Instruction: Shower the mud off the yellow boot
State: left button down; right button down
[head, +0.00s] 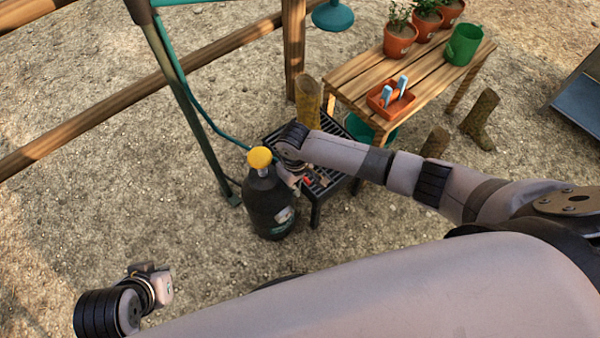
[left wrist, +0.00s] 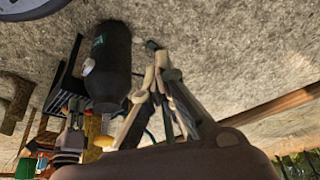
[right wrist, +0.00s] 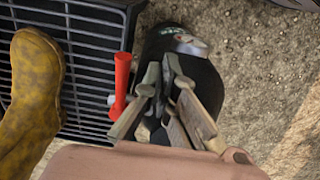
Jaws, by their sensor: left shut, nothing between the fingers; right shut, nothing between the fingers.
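The yellow boot (head: 308,103) stands on a black slatted grate (head: 327,181), with brown mud patches on it; it also shows at left in the right wrist view (right wrist: 33,95). A teal shower head (head: 333,15) hangs above and behind it. A red lever (right wrist: 121,82) is at the grate's edge, just left of my right gripper's fingers. My right gripper (right wrist: 170,75) is shut and empty, in front of a black bottle (head: 268,205) with a yellow knob (head: 260,157). My left gripper (head: 164,284) is shut and empty, over bare gravel at lower left.
A wooden bench (head: 420,80) at the back right holds potted plants, a green can (head: 463,45) and an orange tool tray (head: 391,100). Brown boots (head: 481,118) stand by the bench. A green post (head: 185,95) and wooden rails are at left. Gravel at lower left is clear.

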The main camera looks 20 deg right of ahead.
pick_arm(q)
jog(key=shift+w+d+r, duration=0.1)
jog(key=shift+w, duration=0.25)
pick_arm(e)
jog(key=shift+f, duration=0.15)
jog(key=shift+d, duration=0.1)
